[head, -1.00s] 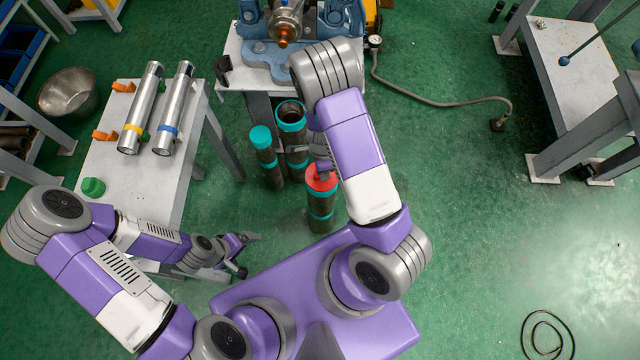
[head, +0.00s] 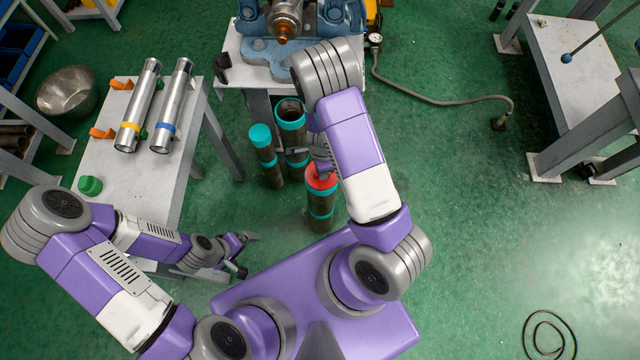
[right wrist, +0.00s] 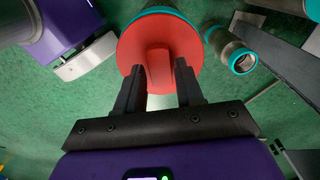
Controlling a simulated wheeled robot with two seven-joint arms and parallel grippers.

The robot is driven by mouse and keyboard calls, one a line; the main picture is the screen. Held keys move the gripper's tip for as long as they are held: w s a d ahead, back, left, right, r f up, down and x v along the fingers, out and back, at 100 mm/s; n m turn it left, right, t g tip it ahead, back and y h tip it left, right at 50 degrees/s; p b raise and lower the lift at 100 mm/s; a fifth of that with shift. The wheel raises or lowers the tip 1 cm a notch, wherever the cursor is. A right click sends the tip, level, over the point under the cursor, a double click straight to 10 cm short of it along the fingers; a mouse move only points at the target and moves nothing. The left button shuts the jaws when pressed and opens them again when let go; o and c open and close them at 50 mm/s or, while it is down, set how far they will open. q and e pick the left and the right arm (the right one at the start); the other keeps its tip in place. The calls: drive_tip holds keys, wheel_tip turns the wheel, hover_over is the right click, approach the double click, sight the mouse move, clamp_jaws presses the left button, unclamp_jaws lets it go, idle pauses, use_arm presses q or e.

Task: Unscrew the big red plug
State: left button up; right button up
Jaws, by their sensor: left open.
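The big red plug (head: 321,178) sits in the top of an upright dark pipe (head: 320,222) with teal bands, in front of my base. In the right wrist view the plug (right wrist: 160,50) is a round red disc with a raised bar across its middle. The fingers of my right gripper (right wrist: 160,72) are apart, one on each side of that bar, with a narrow gap visible on the right. In the head view my right forearm hides most of that gripper. My left gripper (head: 244,256) is open and empty, low beside the white table's near end.
Two more teal-banded pipes (head: 262,139) (head: 290,116) stand just behind. The white table (head: 135,190) at left holds two silver cylinders, orange pieces and a green cap (head: 90,185). A blue vise (head: 262,52) stands on a bench behind.

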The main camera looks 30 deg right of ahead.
clamp_jaws()
drive_tip(key=n, duration=0.5)
drive_tip(key=shift+n, duration=0.3)
drive_tip(key=n, duration=0.8)
drive_tip(key=shift+n, duration=0.4)
drive_tip(key=shift+c, duration=0.9)
unclamp_jaws()
drive_tip(key=shift+n, duration=0.5)
drive_tip(key=shift+r, duration=0.1)
clamp_jaws()
